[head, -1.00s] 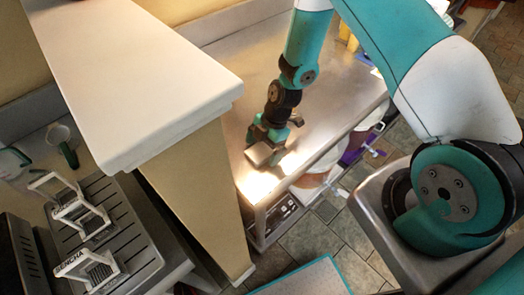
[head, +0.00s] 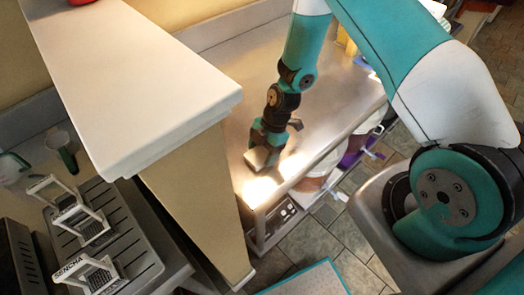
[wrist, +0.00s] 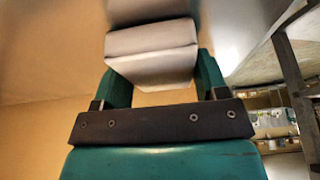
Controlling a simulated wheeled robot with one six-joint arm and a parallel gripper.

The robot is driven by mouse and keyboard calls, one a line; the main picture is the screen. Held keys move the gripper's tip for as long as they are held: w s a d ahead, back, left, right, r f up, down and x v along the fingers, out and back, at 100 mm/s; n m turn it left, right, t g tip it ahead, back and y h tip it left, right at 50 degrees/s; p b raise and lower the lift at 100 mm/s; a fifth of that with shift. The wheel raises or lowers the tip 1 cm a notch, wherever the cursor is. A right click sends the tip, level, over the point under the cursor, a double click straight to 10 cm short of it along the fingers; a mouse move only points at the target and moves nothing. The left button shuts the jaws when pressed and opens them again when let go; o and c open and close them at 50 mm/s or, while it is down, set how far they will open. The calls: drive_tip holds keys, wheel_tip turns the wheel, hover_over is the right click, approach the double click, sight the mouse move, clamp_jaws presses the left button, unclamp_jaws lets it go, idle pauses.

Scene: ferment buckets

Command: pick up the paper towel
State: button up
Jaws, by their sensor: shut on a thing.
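The paper towel shows as a pale grey-white block (wrist: 152,55) between the two green fingers of my gripper (wrist: 160,78) in the wrist view. My gripper is shut on it. In the head view my gripper (head: 265,148) points down over the steel counter, near its front left end, with the block (head: 259,158) at its tip. A second pale shape lies just beyond the block in the wrist view; I cannot tell whether it is a reflection. I cannot tell from these views whether the block touches the counter.
A white-topped wall (head: 140,75) stands close left of my gripper. The steel counter (head: 335,85) is mostly clear behind it. White racks (head: 78,220), one marked SENCHA, stand on a slatted tray at the left. Buckets (head: 318,180) stand below the counter's front edge.

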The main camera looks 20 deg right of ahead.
sight(262, 152)
wheel_tip(262, 152, up, 20)
drive_tip(key=b, duration=0.4)
